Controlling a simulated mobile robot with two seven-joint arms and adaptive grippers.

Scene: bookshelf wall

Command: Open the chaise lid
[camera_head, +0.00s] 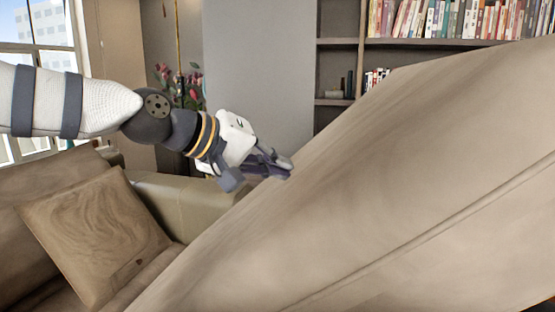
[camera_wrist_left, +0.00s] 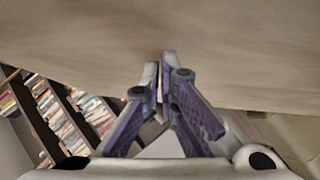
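The chaise lid (camera_head: 400,190) is a large beige upholstered panel. It is raised and steeply tilted, and fills the right and lower middle of the head view. Its underside or face also spans the top of the wrist view (camera_wrist_left: 230,50). My left gripper (camera_head: 284,168) is at the lid's upper left edge. In the wrist view, its two fingers (camera_wrist_left: 160,72) are nearly together, with their tips overlapping the lid. No part of the lid clearly shows between them, and whether they touch it cannot be told. My right gripper is not in view.
A beige sofa arm (camera_head: 185,200) and a brown cushion (camera_head: 95,235) are at the lower left. A bookshelf (camera_head: 450,43) stands behind at the right. Flowers (camera_head: 182,85) show behind my left arm. A plain grey wall panel (camera_head: 260,60) is behind the gripper.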

